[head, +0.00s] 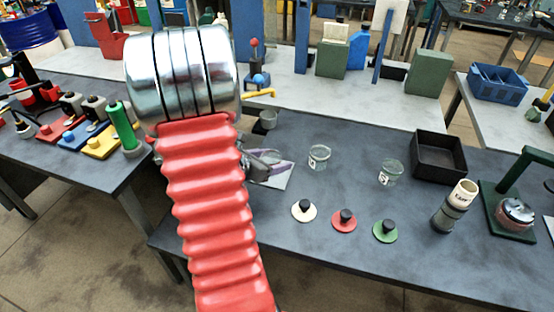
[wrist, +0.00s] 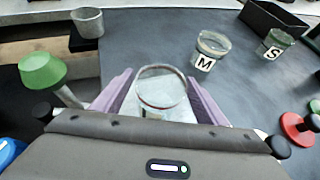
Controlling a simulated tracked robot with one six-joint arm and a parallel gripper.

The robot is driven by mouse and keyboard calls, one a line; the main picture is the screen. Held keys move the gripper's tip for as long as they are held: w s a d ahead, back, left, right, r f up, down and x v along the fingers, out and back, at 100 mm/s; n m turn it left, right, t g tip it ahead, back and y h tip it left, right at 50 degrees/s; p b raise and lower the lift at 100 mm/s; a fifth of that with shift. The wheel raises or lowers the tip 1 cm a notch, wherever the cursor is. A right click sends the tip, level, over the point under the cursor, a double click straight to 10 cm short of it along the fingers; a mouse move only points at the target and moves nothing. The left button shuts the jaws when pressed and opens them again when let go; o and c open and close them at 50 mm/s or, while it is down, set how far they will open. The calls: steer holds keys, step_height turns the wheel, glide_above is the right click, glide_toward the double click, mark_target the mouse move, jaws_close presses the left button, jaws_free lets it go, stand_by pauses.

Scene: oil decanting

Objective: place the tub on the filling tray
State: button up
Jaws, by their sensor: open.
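A clear tub (wrist: 162,88) with a thin dark red line round it stands upright between the two purple fingers of my gripper (wrist: 158,98) in the wrist view. The fingers are spread, one on each side of the tub. A pale square filling tray (wrist: 184,112) shows beneath the tub, which seems to rest on it; the tub's base is partly hidden by my gripper's body. In the head view my gripper (head: 264,160) is low over the pale tray (head: 280,181), mostly behind my red arm, and the tub there is hard to make out.
Clear tubs marked M (wrist: 212,50) and S (wrist: 273,48) stand to the right. Cream (head: 304,211), red (head: 344,221) and green (head: 385,231) knobbed lids lie nearer. A black bin (head: 438,172), a labelled bottle (head: 451,214) and a metal cup (wrist: 88,24) stand around.

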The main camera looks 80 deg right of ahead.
steer(key=v, duration=0.9)
steer(key=shift+a+r, duration=0.1)
steer(key=shift+w, duration=0.1)
stand_by(0.5)
steer(key=shift+w+a+r, duration=0.1)
steer(key=w+a+r+m+t+y, duration=0.1)
steer(key=w+a+r+m+t, duration=0.2)
steer(key=a, duration=0.4)
steer(key=w+a+r+m+t+y, duration=0.1)
steer(key=w+a+m+y, duration=0.15)
steer(key=w+a, duration=0.4)
steer(key=w+a+r+m+t+y, duration=0.1)
steer(key=w+a+r+m+t, duration=0.15)
steer(key=a, duration=0.65)
steer(key=w+a+r+m+t+y, duration=0.1)
steer(key=a+r+m+t+y, duration=0.1)
steer(key=a, duration=0.9)
steer(key=w+a+r+m+t+y, duration=0.2)
steer(key=a+r+t+y, duration=0.1)
steer(key=a, duration=0.9)
steer(key=shift+a+r+y, duration=0.3)
steer(key=shift+r+y, duration=0.3)
steer(key=shift+y, duration=0.05)
steer(key=shift+c, duration=0.2)
